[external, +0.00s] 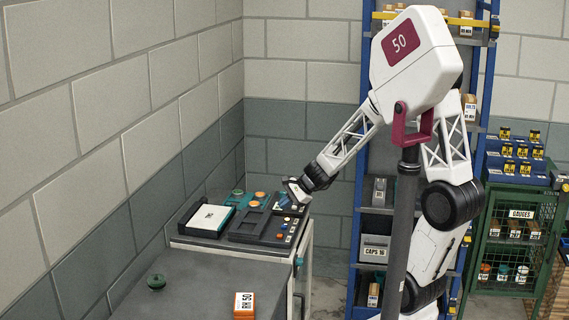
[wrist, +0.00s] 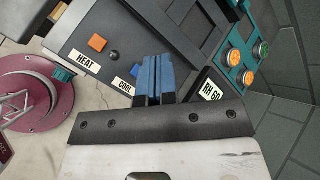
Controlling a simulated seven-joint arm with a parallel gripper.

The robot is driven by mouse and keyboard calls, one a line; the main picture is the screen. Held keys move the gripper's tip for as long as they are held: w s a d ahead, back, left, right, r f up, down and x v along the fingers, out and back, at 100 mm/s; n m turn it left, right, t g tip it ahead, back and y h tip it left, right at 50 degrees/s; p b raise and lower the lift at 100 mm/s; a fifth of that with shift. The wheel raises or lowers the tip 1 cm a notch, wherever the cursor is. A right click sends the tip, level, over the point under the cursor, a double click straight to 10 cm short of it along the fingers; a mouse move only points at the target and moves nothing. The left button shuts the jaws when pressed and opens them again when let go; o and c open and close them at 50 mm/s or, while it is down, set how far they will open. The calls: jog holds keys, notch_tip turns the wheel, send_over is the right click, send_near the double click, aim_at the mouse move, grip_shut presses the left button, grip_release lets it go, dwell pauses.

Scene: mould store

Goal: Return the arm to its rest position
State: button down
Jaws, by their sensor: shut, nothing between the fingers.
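The fingertips lie over the dark panel, between the COOL label (wrist: 123,87) and the RH 60 label (wrist: 211,90). I cannot tell whether they touch the panel.
A blue shelf rack (external: 357,180) with boxes stands behind my arm. A green mesh GAUGES cabinet (external: 510,250) is at the right.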

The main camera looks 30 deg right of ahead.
jog(key=shift+r, duration=0.45)
jog(key=s+d+r+n+h, duration=0.2)
jog(key=s+d+r+n, duration=0.2)
jog(key=s, duration=0.4)
jog(key=s+d+r+n+g+h, duration=0.1)
jog(key=s+d+r+n+h, duration=0.2)
jog(key=s, duration=0.6)
jog(key=s+d+r+n+g+h, duration=0.1)
jog(key=s+d+r+n+h, duration=0.2)
jog(key=s+d+n, duration=0.3)
jog(key=shift+s+d+r+n, duration=0.2)
jog(key=shift+s+r+n, duration=0.65)
jog(key=shift+s+n, duration=0.35)
